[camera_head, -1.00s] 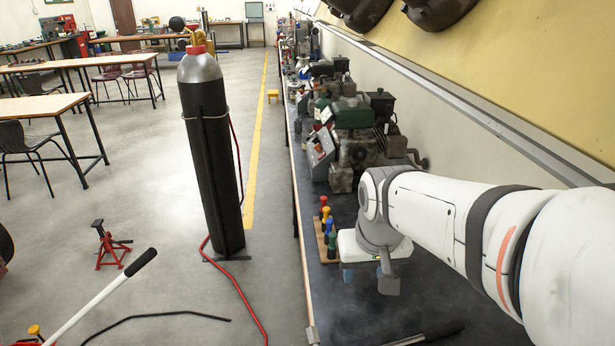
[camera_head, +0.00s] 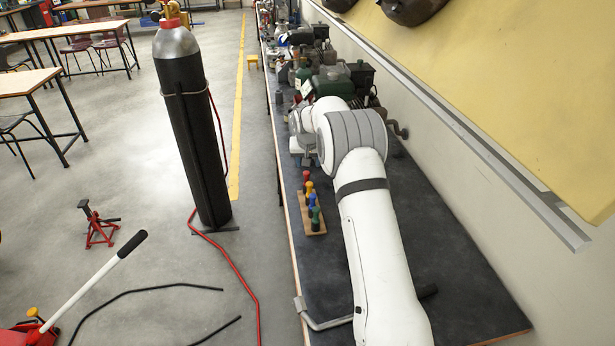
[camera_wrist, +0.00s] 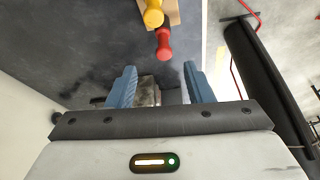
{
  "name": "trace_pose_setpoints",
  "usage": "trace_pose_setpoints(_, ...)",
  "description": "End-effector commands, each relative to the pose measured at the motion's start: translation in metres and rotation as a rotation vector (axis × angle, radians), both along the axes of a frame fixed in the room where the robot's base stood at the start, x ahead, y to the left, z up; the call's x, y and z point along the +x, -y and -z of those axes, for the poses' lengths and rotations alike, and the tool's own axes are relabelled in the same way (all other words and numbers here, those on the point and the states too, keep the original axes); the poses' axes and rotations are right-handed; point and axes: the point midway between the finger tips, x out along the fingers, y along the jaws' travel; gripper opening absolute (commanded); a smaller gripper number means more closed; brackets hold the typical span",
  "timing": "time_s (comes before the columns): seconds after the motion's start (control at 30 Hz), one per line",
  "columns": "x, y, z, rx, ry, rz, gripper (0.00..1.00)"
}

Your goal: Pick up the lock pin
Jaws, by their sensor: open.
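Colored-handled pins stand in a small wooden block (camera_head: 303,212) on the dark bench: red (camera_head: 306,176), orange-yellow (camera_head: 309,187), blue (camera_head: 312,201) and green (camera_head: 315,216). I cannot tell which one is the lock pin. My gripper (camera_wrist: 159,76) is open and empty, its two blue fingers apart. In the wrist view the red pin (camera_wrist: 164,43) lies beyond the fingertips, roughly between them, with the yellow pin (camera_wrist: 153,12) past it. In the head view my gripper is just beyond the block's far end, largely hidden by my arm.
Engines (camera_head: 330,82) crowd the bench beyond my gripper. A bent metal bar (camera_head: 328,324) lies on the bench's near part, partly behind my arm. A tall black gas cylinder (camera_head: 193,130) stands on the floor left of the bench.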

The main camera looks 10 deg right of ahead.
Motion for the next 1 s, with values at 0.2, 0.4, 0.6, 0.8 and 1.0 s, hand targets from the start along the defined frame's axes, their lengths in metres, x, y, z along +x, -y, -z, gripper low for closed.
trace_pose_setpoints(0.2,0.022,-0.001,0.027,0.001,0.01,0.009,0.47)
trace_pose_setpoints(0.4,0.03,0.001,0.046,0.002,0.011,0.011,0.47)
trace_pose_setpoints(0.6,0.034,0.001,0.064,0.001,0.008,0.011,0.47)
trace_pose_setpoints(0.8,0.042,0.002,0.09,0.001,0.01,0.011,0.47)
trace_pose_setpoints(1.0,0.047,0.003,0.102,0.001,0.011,0.011,0.47)
